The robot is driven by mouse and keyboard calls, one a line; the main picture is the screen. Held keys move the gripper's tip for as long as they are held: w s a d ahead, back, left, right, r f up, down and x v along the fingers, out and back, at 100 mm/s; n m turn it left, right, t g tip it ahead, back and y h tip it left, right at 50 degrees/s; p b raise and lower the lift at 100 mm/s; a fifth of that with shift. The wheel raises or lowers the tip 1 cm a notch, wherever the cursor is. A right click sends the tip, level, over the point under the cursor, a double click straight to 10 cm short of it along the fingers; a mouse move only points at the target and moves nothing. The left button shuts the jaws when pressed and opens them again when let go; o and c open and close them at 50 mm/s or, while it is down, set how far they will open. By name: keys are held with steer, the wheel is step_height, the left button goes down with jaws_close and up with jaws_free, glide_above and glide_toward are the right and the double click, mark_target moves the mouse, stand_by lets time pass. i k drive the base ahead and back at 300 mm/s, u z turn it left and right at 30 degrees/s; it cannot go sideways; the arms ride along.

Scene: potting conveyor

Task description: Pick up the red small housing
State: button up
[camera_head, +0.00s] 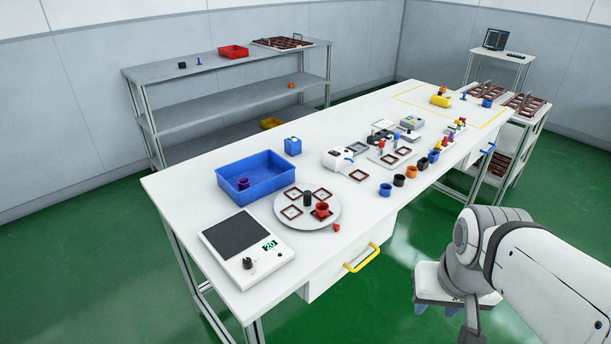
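A small red cup-shaped housing (322,210) stands on the round grey turntable (291,225), in the frame on the side towards me. A smaller red piece (336,228) lies on the white table just beside the turntable; its shape is too small to make out. My gripper (472,334) shows only as a dark part at the bottom edge, below my white arm. It is off the table, well to the right of the red housing and apart from it. Its fingers are cut off, so I cannot tell whether it is open.
A blue bin (258,188) holding a purple cup and a scale (246,268) stand near the turntable. Blue, black and orange cups (398,180) line the table's near edge. A yellow drawer handle (361,258) sticks out in front. Grey shelves (228,90) stand behind; the green floor before the table is clear.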

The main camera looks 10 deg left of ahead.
mark_target(322, 208)
steer(key=i, duration=1)
steer(key=u, duration=0.05)
